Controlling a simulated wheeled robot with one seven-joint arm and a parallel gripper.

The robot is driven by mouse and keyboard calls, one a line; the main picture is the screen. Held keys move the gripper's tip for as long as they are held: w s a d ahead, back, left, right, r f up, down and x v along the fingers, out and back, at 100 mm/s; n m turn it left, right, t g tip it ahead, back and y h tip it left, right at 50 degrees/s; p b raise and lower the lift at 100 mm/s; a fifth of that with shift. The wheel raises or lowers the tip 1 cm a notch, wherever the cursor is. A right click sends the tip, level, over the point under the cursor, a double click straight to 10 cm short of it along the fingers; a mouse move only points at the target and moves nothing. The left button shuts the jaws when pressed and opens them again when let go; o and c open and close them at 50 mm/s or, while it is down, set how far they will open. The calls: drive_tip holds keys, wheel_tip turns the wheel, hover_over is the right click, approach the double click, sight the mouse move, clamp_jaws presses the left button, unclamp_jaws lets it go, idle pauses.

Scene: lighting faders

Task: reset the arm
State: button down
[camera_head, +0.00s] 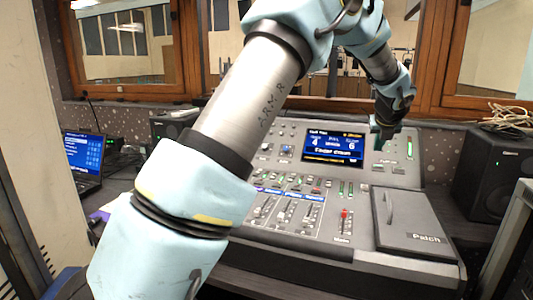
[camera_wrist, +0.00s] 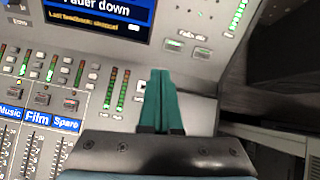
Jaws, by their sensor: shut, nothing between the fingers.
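My arm reaches across the head view from the lower left to the upper right. My gripper (camera_head: 384,138) hangs over the upper right part of the grey mixing console (camera_head: 365,266). In the wrist view my gripper (camera_wrist: 161,75) shows two green fingers pressed together, with nothing between them. The fingertips point at the console panel just right of the level meters. I cannot tell whether they touch the panel. The console's screen (camera_head: 334,147) is lit and reads "Fader down". A red-capped fader (camera_head: 344,214) stands near the closed Patch lid (camera_head: 412,222). My arm hides part of the console's left side.
A black speaker (camera_head: 494,172) with cables (camera_head: 508,117) on top stands at the right. Wood-framed windows line the back wall.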

drive_tip(key=a+f+n+g+y, duration=0.25)
drive_tip(key=a+n, duration=0.75)
drive_tip(key=a, duration=0.8)
drive_tip(key=s+a+f+n, duration=0.1)
drive_tip(key=s+a+n, duration=0.2)
drive_tip(key=a+n, duration=0.2)
drive_tip(key=s+a+f+n+g, duration=0.1)
drive_tip(key=s+a+f+n, duration=0.1)
drive_tip(key=a+n, duration=0.3)
drive_tip(key=s+a+f+n, duration=0.1)
drive_tip(key=s+a+n, duration=0.3)
drive_tip(key=a, duration=0.7)
drive_tip(key=shift+f+n+g+y, duration=0.25)
drive_tip(key=shift+f+n+g, duration=0.1)
drive_tip(key=shift+n, duration=0.75)
drive_tip(key=s+a+f+n+g, duration=0.1)
drive_tip(key=s+a+f+n, duration=0.2)
drive_tip(key=s+a+n, duration=0.6)
drive_tip(key=s+n, duration=0.2)
drive_tip(key=s, duration=0.1)
drive_tip(key=shift+a+n+g, duration=0.15)
drive_tip(key=shift+n+g, duration=0.15)
drive_tip(key=shift+n, duration=0.1)
drive_tip(key=c, duration=1.5)
unclamp_jaws()
